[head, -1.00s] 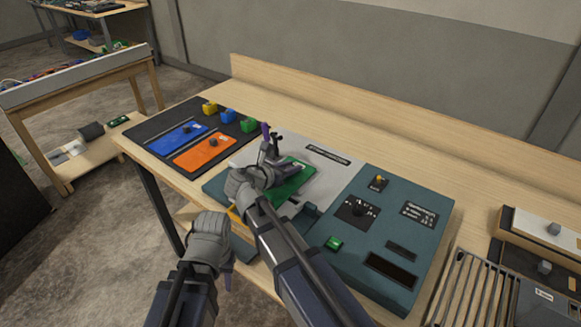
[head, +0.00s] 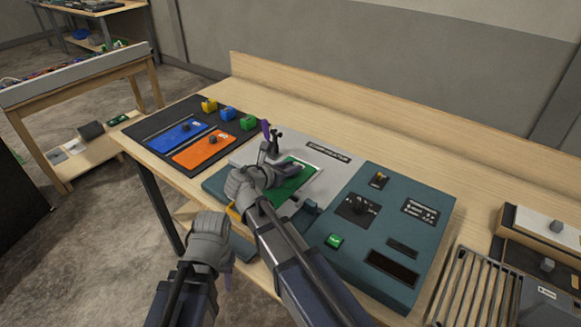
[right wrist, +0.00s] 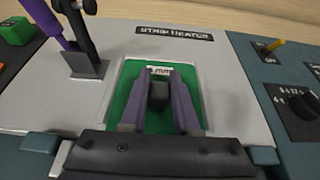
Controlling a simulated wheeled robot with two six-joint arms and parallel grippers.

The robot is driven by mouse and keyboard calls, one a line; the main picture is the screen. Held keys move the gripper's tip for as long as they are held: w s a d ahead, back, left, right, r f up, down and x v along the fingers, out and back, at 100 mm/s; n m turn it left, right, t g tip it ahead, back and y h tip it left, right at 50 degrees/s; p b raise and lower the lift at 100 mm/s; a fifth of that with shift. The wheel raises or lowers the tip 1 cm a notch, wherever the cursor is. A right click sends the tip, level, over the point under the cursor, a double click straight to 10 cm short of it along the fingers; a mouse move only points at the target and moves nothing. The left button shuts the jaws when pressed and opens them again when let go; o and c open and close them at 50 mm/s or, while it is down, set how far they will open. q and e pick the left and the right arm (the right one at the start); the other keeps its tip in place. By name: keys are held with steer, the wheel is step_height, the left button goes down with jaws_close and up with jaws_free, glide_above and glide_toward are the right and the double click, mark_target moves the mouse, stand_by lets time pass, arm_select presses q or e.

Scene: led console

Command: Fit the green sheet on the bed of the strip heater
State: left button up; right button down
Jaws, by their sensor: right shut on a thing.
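The green sheet (head: 293,180) lies over the bed of the strip heater (head: 328,157), within a pale outline on its grey top plate. In the right wrist view the green sheet (right wrist: 190,77) sits inside that pale frame, its near part hidden by my gripper. My right gripper (right wrist: 158,92) is shut on the dark knob (right wrist: 158,97) of the sheet, purple fingers on either side. In the head view my right gripper (head: 268,172) hides part of the sheet. My left gripper (head: 226,275) hangs off the table's front edge, away from the heater; its jaws are hard to make out.
A dark lever (right wrist: 83,40) stands left of the bed. Blue (head: 178,132) and orange (head: 203,150) sheets lie on a black mat at the left, by yellow, blue and green blocks. The teal control panel (head: 385,240) is on the right, near a slatted rack (head: 465,290).

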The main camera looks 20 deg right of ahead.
steer(key=shift+f, duration=0.2)
steer(key=c, duration=0.6)
jaws_free()
steer(key=shift+o, duration=0.2)
steer(key=shift+r, duration=0.1)
